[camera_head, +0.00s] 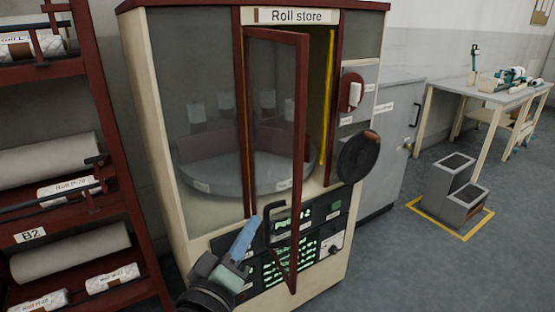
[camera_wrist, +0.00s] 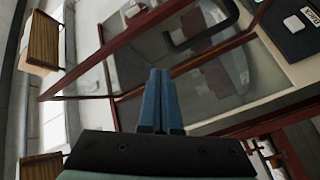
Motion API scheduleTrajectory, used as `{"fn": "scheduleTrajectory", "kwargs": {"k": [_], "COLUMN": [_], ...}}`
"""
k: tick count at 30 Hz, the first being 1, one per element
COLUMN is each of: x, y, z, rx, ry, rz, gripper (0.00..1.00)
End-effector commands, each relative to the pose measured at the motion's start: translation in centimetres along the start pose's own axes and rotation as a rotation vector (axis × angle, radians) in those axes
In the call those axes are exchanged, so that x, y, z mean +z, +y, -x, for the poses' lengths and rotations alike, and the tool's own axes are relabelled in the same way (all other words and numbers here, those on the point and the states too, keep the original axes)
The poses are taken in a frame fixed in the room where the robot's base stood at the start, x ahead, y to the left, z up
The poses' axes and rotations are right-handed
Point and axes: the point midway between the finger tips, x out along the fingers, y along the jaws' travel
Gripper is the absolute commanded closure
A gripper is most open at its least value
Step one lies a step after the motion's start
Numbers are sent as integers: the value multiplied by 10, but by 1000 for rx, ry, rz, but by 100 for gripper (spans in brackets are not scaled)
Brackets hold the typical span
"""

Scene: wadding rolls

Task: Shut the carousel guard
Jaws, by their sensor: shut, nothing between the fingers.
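The carousel guard (camera_head: 301,140) is a glazed door in a dark red frame on the front of the roll store cabinet (camera_head: 162,120). It stands ajar, swung out from the opening, with a gap at its right. Its dark bar handle (camera_head: 268,228) is low on the door and also shows in the wrist view (camera_wrist: 176,44). Behind the glass is the round carousel (camera_head: 215,182) with pale rolls. My gripper (camera_head: 250,226), with blue fingers, is shut and empty, just left of the handle. Its closed fingertips (camera_wrist: 161,72) point toward the guard in the wrist view. Contact cannot be told.
A red rack (camera_head: 105,110) with rolls stands close at the left. A black round knob (camera_head: 358,157) and a control panel (camera_head: 325,243) are on the cabinet front. A grey step unit (camera_head: 447,195) stands on the right floor, before a table (camera_head: 485,93). Floor between is clear.

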Motion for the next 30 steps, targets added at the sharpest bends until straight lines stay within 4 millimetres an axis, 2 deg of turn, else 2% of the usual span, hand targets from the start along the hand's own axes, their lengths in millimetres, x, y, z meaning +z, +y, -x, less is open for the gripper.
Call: {"fn": "scheduleTrajectory", "kwargs": {"k": [1, 9, 15, 19, 23, 26, 30], "x": [-10, -15, -18, -18, -16, -14, -12], "y": [9, 4, 2, 0, -1, 0, 3], "z": [3, 29, 46, 50, 41, 26, -4], "rx": [-10, -17, -10, -6, -3, -3, -1], "ry": [-22, -96, -106, -106, -107, -109, -109], "rz": [69, 421, 587, 629, 634, 633, 632], "gripper": [100, 100, 100, 100, 100, 100, 100]}}
